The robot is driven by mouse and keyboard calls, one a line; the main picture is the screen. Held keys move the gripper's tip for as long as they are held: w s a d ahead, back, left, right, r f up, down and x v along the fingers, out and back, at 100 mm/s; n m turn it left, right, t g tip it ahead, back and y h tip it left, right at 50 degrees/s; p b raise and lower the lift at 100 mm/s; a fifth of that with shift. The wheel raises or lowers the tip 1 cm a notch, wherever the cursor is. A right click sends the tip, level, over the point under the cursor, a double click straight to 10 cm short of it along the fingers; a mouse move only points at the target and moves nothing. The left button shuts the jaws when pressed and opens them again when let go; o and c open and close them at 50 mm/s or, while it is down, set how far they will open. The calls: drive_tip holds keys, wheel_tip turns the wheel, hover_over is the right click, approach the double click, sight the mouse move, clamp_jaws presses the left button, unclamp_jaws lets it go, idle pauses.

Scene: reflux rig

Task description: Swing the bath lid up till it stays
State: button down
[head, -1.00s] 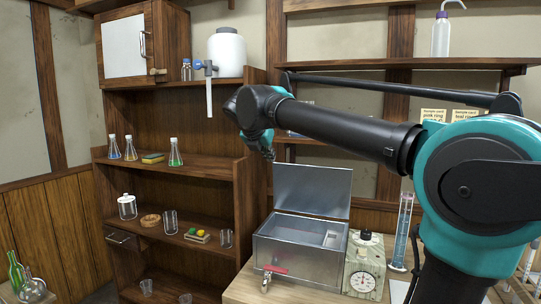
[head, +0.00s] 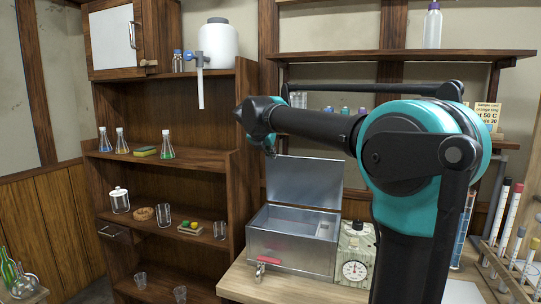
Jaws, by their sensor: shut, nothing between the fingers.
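The metal bath (head: 290,251) stands on the wooden bench. Its lid (head: 306,182) stands up at the back, leaning slightly back, and the bath's inside shows. A pink-red tag or handle (head: 274,262) and a small tap (head: 260,272) are on its front. My gripper (head: 270,151) is shut and empty. It is small in the view, just above the lid's upper left corner, and looks apart from the lid, though the depth is hard to judge.
A box with a round dial (head: 355,263) stands close to the bath's right side. A rack of tubes (head: 512,260) is at the right edge. Open shelves (head: 165,171) with flasks and jars stand to the left. A long shelf (head: 400,56) runs above my arm.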

drive_tip(key=shift+g+y, duration=0.4)
drive_tip(key=shift+g, duration=0.3)
drive_tip(key=w, duration=0.1)
drive_tip(key=w+d, duration=0.1)
drive_tip(key=w, duration=0.1)
drive_tip(key=w+d, duration=0.1)
drive_tip(key=w, duration=0.1)
drive_tip(key=shift+w+d+r, duration=0.1)
drive_tip(key=shift+w+r, duration=0.15)
drive_tip(key=shift+r, duration=0.05)
